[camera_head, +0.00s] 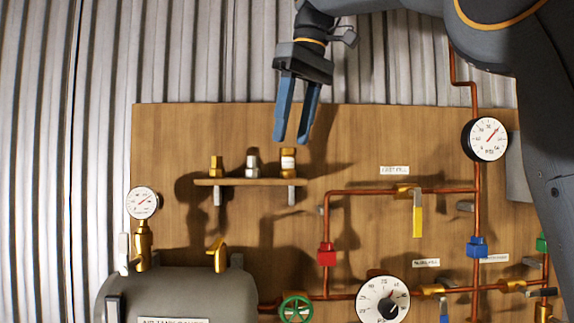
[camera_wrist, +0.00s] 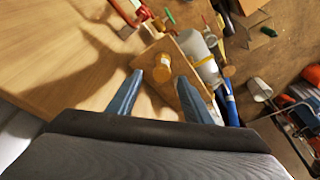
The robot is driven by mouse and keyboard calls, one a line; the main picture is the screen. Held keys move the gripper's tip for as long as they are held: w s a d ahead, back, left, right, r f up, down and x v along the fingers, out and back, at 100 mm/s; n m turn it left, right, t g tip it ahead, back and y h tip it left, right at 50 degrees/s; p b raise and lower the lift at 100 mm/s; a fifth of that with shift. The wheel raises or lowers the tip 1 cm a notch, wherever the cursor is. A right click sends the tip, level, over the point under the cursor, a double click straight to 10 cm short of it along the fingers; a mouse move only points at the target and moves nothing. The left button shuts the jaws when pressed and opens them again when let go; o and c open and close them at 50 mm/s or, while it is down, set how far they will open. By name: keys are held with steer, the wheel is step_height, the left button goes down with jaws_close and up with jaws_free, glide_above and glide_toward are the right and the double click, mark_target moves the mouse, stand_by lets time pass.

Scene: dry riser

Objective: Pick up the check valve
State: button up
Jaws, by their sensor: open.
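A small shelf (camera_head: 235,182) on the wooden board holds three fittings. The right one, a brass piece with a white band (camera_head: 288,163), appears to be the check valve; its label is too small to read. My gripper (camera_head: 291,141) is open, pointing down just above this piece, with nothing held. In the wrist view, a brass piece (camera_wrist: 162,64) shows between and beyond my two blue fingertips (camera_wrist: 160,77). I cannot tell the exact gap between fingers and brass.
A brass fitting (camera_head: 216,167) and a silver fitting (camera_head: 252,163) stand left on the same shelf. Below are a grey tank (camera_head: 185,292) and copper pipes (camera_head: 400,297) with valves. A gauge (camera_head: 485,139) is at the right. The board (camera_head: 160,140) left of the gripper is bare.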

mark_target(288, 151)
steer(key=shift+s+p+x, duration=0.1)
steer(key=shift+p+x, duration=0.15)
steer(key=shift+x, duration=1.05)
steer(key=shift+s+p+x, duration=0.15)
steer(key=shift+p+x, duration=0.05)
steer(key=shift+x, duration=1.05)
jaws_close()
